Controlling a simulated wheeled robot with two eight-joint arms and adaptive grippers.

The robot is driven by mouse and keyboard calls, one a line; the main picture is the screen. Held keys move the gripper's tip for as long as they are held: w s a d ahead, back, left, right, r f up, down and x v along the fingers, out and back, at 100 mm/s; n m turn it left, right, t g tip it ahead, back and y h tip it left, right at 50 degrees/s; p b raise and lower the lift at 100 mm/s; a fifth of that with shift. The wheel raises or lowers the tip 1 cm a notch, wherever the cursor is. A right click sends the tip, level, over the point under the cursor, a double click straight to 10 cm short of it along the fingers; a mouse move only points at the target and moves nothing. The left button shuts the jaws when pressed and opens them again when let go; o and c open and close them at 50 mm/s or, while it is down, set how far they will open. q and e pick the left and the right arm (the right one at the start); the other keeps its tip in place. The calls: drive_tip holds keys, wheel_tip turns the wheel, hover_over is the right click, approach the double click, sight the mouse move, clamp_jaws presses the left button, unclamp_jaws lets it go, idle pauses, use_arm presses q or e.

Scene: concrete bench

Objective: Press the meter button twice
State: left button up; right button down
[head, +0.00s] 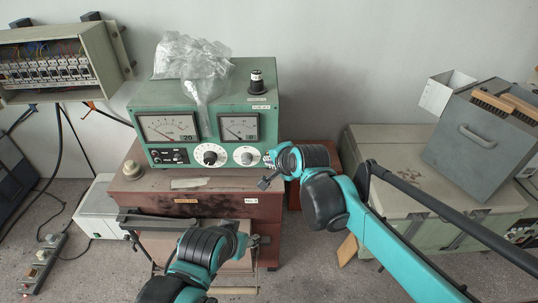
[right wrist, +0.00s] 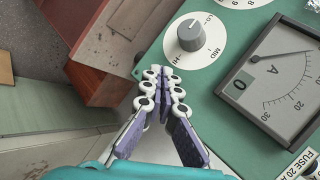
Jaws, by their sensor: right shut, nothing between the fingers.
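The green meter box (head: 204,115) stands on a red-brown cabinet, with two dial gauges and two white-ringed knobs on its front. A cream round button-like part (head: 132,169) sits on the cabinet top left of the meter. A black knob-like part (head: 257,82) stands on the meter's top right; I cannot tell which is the meter button. My right gripper (head: 266,180) is shut and empty, before the meter's lower right corner. In the right wrist view its fingers (right wrist: 162,90) point toward a selector knob (right wrist: 193,35).
A crumpled clear plastic bag (head: 193,58) lies on the meter. An open fuse box (head: 58,65) hangs at the left. A grey metal box (head: 483,140) with brushes rests on pale crates (head: 390,165) at the right. Cables and a power strip lie at the left.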

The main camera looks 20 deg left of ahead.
drive_tip(key=shift+w+a, duration=0.1)
drive_tip(key=shift+w, duration=0.3)
idle(0.6)
drive_tip(key=shift+s, duration=0.1)
use_arm(q)
drive_tip(key=shift+s, duration=0.1)
use_arm(e)
drive_tip(key=shift+s+d, duration=0.25)
drive_tip(key=shift+s, duration=0.5)
drive_tip(key=shift+s, duration=0.25)
use_arm(q)
drive_tip(key=shift+r+p, duration=0.35)
use_arm(e)
drive_tip(key=s, duration=0.2)
drive_tip(key=s+d, duration=0.1)
drive_tip(key=s, duration=0.1)
drive_tip(key=shift+s+d, duration=0.15)
drive_tip(key=shift+d, duration=0.05)
use_arm(q)
clamp_jaws()
